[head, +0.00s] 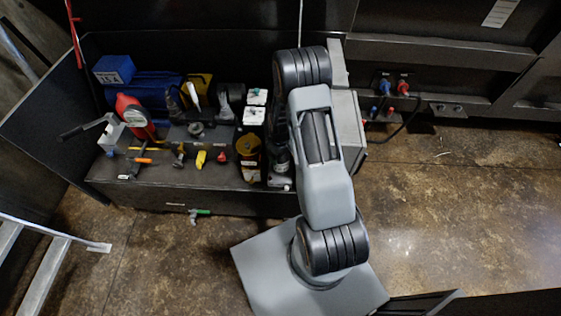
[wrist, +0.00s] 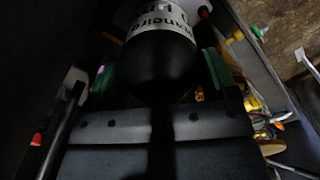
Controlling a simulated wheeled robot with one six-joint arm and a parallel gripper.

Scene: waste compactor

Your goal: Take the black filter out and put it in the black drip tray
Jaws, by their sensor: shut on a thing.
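The black filter (wrist: 158,62), a rounded black cylinder with a white printed label band, fills the upper middle of the wrist view. My gripper (wrist: 160,76) has its green-padded fingers on both sides of it, shut on it. Whether the filter is still seated is hidden. In the head view my arm reaches over the right end of the dark equipment bay (head: 160,185), and its links hide most of the gripper and filter. I cannot pick out the black drip tray with certainty in either view.
The bay holds a blue box (head: 114,70), a red container (head: 135,116), small yellow valves (head: 201,159) and a round yellow part (head: 248,145). A green-handled tap (head: 200,212) sticks out in front. A grey box (head: 349,124) stands right of my arm. The right floor is clear.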

